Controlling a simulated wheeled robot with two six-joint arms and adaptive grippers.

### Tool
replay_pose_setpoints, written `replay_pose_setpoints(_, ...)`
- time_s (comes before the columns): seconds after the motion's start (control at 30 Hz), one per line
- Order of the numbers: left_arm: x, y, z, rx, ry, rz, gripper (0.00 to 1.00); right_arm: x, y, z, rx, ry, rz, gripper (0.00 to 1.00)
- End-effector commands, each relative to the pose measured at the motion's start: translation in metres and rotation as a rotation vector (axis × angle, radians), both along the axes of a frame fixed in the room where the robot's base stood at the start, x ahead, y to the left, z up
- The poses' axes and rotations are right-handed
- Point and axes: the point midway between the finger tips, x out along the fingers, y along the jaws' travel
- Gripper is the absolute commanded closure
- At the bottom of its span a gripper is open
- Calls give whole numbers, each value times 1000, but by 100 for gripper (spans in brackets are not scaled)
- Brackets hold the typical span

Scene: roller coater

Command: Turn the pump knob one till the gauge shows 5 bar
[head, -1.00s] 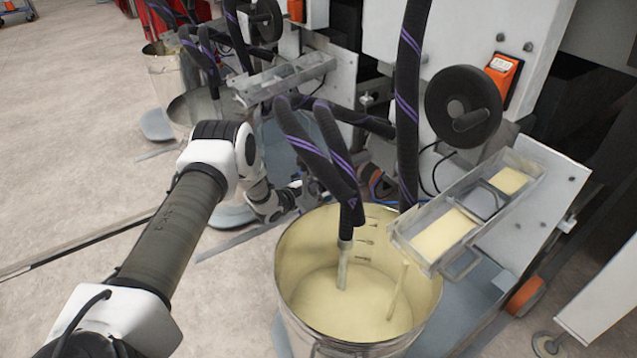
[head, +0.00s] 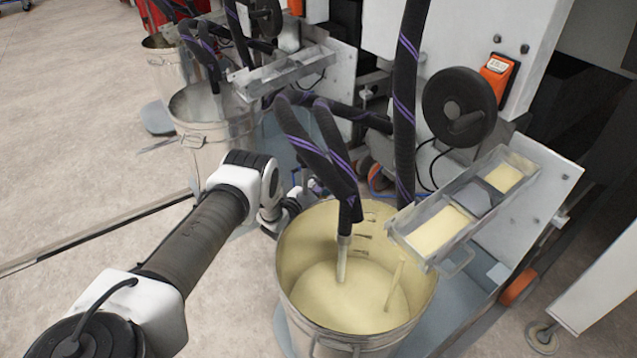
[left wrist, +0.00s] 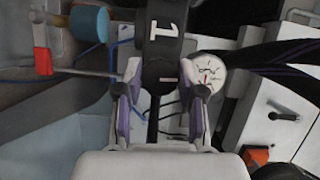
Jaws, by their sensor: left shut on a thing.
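The pump knob one (left wrist: 162,74) is a dark round knob in the left wrist view, with a white line on it. A black part marked with a white "1" (left wrist: 163,30) is just above it. My left gripper (left wrist: 161,80) is shut on the knob, one finger on each side. The round white gauge (left wrist: 208,73) is right beside the right finger. Its dial has a red mark, but the reading is too small to tell. In the head view my left gripper (head: 284,212) is low behind the near bucket, and the knob and gauge are hidden. My right gripper is not in view.
A bucket of pale yellow fluid (head: 355,290) stands close to my left arm, with black hoses (head: 322,150) above it. A metal trough (head: 470,205) and black handwheel (head: 459,106) are to the right. A red-handled lever (left wrist: 42,60) is left of the knob.

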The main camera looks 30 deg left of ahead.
Motion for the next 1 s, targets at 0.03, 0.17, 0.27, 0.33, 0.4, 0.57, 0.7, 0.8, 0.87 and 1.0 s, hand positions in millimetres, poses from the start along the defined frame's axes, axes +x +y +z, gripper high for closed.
replay_pose_setpoints(0.03,0,-1,-1,19,-7,-2,96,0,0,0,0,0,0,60)
replay_pose_setpoints(0.17,0,-1,-1,56,-22,-2,96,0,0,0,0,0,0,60)
replay_pose_setpoints(0.27,0,-1,-1,74,-28,-2,96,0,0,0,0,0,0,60)
replay_pose_setpoints(0.33,0,-1,-1,81,-31,-3,96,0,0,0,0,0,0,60)
replay_pose_setpoints(0.4,0,-1,-1,84,-33,-3,96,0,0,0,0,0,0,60)
replay_pose_setpoints(0.57,0,-1,-1,84,-33,-3,96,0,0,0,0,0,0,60)
replay_pose_setpoints(0.7,0,-2,-1,84,-32,-3,96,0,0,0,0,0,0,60)
replay_pose_setpoints(0.8,0,-1,-1,83,-32,-3,36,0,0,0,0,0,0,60)
replay_pose_setpoints(0.87,0,-1,-1,83,-33,-3,36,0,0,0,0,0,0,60)
replay_pose_setpoints(1.0,0,-1,-1,83,-33,-2,36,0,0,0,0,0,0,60)
